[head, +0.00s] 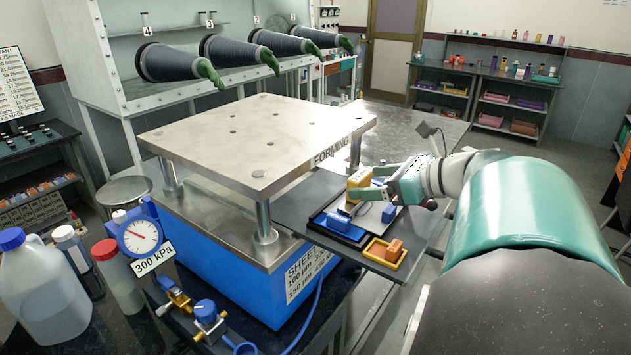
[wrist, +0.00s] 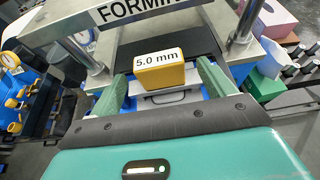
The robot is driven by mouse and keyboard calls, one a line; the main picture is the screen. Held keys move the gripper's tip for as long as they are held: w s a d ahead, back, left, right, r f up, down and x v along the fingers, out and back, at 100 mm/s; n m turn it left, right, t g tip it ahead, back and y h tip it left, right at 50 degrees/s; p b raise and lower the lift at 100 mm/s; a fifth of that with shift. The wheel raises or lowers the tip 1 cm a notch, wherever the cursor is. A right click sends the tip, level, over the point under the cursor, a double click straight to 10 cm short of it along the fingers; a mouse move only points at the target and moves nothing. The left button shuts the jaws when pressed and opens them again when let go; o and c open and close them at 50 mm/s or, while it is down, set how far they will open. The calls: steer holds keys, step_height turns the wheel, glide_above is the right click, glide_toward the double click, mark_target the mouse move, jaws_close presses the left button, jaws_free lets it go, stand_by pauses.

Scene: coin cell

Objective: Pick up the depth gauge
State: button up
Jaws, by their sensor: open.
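A yellow block marked "5.0 mm" (wrist: 163,77), which I take for the depth gauge, stands over the dark tray area; it also shows in the head view (head: 357,179). My gripper (head: 365,182) is open, with its two green fingers apart. In the wrist view the block lies between and just beyond the fingers of my gripper (wrist: 162,72), with gaps visible on both sides. Its lower part is partly hidden by a grey piece with a dark handle (wrist: 168,97) nearer the palm. I cannot tell whether the fingers touch the block.
A blue tray (head: 340,235) with blue blocks sits beside a yellow tray (head: 372,254) holding an orange block. The forming press (head: 255,140) stands close on the left, its plate and posts near my gripper. A pressure gauge (head: 140,236) and bottles stand at the far left.

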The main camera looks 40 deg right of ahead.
mark_target(352, 178)
steer(key=shift+x, duration=2.75)
steer(key=c, duration=1.3)
steer(key=shift+s, duration=0.1)
steer(key=shift+r, duration=0.5)
step_height(352, 178, up, 2)
steer(key=shift+r, duration=0.15)
steer(key=s+r, duration=0.3)
steer(key=s, duration=0.1)
steer(key=s+d+r, duration=0.1)
steer(key=s+r, duration=0.2)
steer(key=s, duration=0.2)
steer(key=s+d+r, duration=0.1)
steer(key=s+r, duration=0.2)
steer(key=s, duration=0.1)
steer(key=shift+s+r, duration=0.2)
steer(key=shift+s, duration=0.2)
